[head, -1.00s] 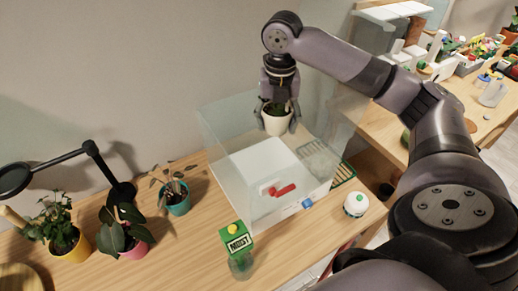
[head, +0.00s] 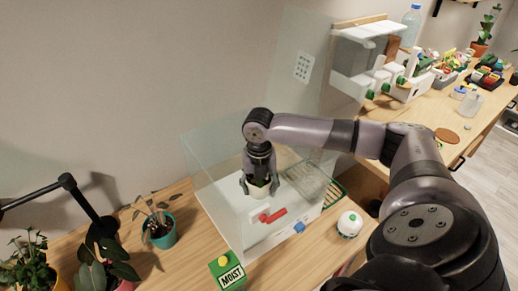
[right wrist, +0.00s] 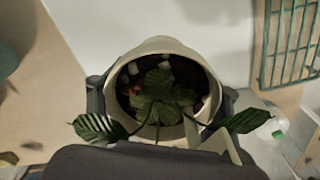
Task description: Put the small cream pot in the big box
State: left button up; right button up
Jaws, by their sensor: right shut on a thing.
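The small cream pot (head: 259,193) holds a leafy plant and hangs upright in my right gripper (head: 260,186). In the right wrist view, the pot's cream rim (right wrist: 160,46) is seen from above, with dark soil and green leaves, and a finger on either side grips it. The big box (head: 212,183) has clear walls, an open top and a white floor. In the head view, the gripper and pot are low within the box's outline. Whether the pot touches the floor is not clear. My left gripper is not in view.
A red piece (head: 272,215) and a blue piece (head: 299,227) show at the box's front. A green rack (head: 333,192) and a white round container (head: 349,225) are at its right. A green MOIST sign (head: 228,274) and a teal-potted plant (head: 160,233) stand left.

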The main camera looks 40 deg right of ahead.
aim_at(259, 181)
notch_tip(259, 181, down, 3)
jog(key=shift+w+f, duration=0.1)
jog(key=shift+f, duration=0.1)
notch_tip(259, 181, down, 3)
jog(key=shift+f+p, duration=0.15)
jog(key=shift+p, duration=0.35)
jog(key=shift+f, duration=0.45)
jog(key=o, duration=1.5)
jog(key=shift+f, duration=0.1)
notch_tip(259, 181, up, 12)
jog(key=b, duration=0.2)
jog(key=shift+b, duration=0.35)
